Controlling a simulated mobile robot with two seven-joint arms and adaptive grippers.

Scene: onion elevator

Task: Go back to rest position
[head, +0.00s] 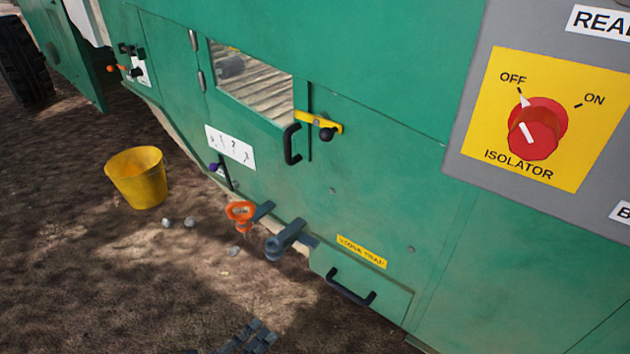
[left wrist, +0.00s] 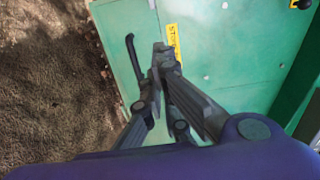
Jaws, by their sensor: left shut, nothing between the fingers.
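My left gripper (head: 258,336) shows at the bottom edge of the head view, low over the dirt ground and in front of the green machine (head: 390,130). Only its dark finger parts are visible there; the rest of the arm is out of frame. In the left wrist view, its grey fingers (left wrist: 163,58) are closed together and hold nothing. They appear over the green panel with the yellow label (left wrist: 172,42) and black handle (left wrist: 133,60); I cannot tell the gap to the panel. My right gripper is in neither view.
A stone trap drawer (head: 365,275) with a black handle juts out low. A yellow bucket (head: 137,178) stands on open ground at left. The red isolator knob (head: 537,128) points to OFF.

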